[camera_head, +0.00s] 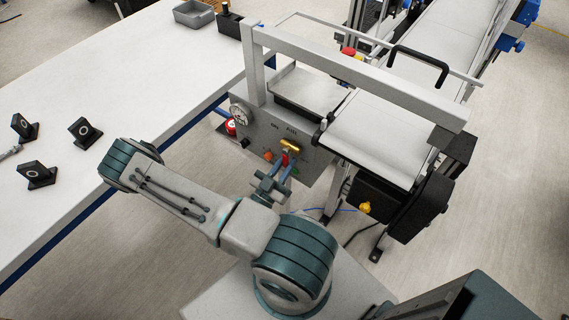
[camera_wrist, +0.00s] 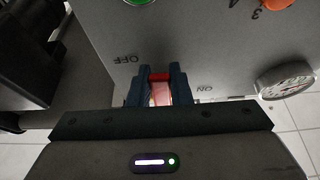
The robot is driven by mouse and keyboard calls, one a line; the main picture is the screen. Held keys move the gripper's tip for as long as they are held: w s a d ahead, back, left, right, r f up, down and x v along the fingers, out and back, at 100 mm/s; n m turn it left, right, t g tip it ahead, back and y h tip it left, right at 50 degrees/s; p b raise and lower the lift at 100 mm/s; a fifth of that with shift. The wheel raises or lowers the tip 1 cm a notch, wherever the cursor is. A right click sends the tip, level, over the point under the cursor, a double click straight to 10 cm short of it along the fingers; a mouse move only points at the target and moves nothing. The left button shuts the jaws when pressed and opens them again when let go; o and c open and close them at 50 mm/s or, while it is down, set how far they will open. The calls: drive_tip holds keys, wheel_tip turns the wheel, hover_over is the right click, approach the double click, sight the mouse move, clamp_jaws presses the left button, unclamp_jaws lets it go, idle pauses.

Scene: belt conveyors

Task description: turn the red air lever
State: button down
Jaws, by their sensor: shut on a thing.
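The red air lever (camera_head: 285,159) is on the grey front panel of the machine, just below a yellow fitting. In the wrist view the red lever (camera_wrist: 160,92) shows between the blue fingers. My gripper (camera_head: 282,163) reaches the panel from the front, and its fingers (camera_wrist: 159,80) are shut on the lever, one on each side. The OFF mark (camera_wrist: 127,60) and the ON mark (camera_wrist: 205,90) stand on either side of it in the wrist view. The fingers partly hide the lever, and its pivot is hidden in the wrist view.
A pressure gauge (camera_head: 239,115) and a red button (camera_head: 231,127) sit at the panel's left. An orange button (camera_head: 268,155) is close beside my gripper. A white table (camera_head: 120,75) with small black blocks is at left. The conveyor (camera_head: 385,130) lies behind and right.

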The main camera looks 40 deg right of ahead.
drive_tip(key=c, duration=1.3)
unclamp_jaws()
drive_tip(key=shift+a+f, duration=0.1)
drive_tip(key=b+v, duration=0.3)
drive_tip(key=v, duration=1)
drive_tip(key=shift+s+a+b, duration=0.1)
drive_tip(key=shift+a+b, duration=0.2)
drive_tip(key=shift+b, duration=0.05)
